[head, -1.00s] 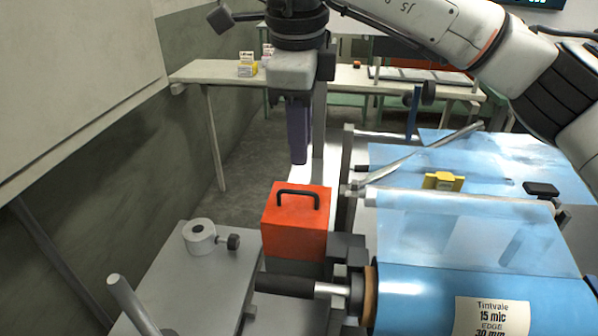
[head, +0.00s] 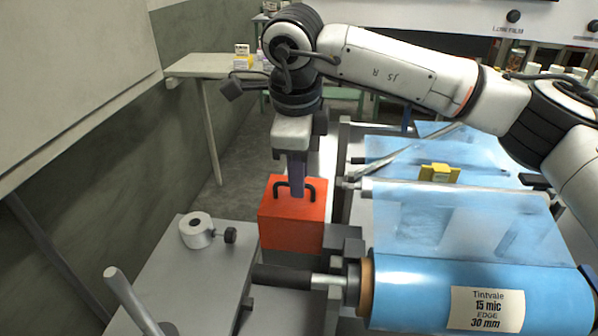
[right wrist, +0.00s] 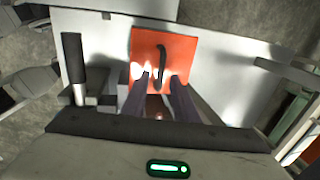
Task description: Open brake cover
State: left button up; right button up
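The brake cover (head: 292,226) is an orange-red box with a black loop handle (head: 281,190) on top; it sits closed beside the roll's shaft. My right gripper (head: 297,194) is right above the cover, fingers pointing down at the handle. In the right wrist view the two dark fingers (right wrist: 158,82) are apart, with the black handle (right wrist: 160,62) lying between and just beyond their tips. I cannot tell whether a finger touches it. The cover's orange top (right wrist: 180,50) fills the area ahead of the fingers. My left gripper is not in view.
A blue film roll (head: 420,295) on a shaft with a black end (head: 285,276) lies right of and below the cover. A grey plate (head: 190,275) with a round collar (head: 197,231) is at left. A yellow block (head: 439,173) rests on the film at right.

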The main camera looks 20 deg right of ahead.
grip_shut()
dwell(1.3)
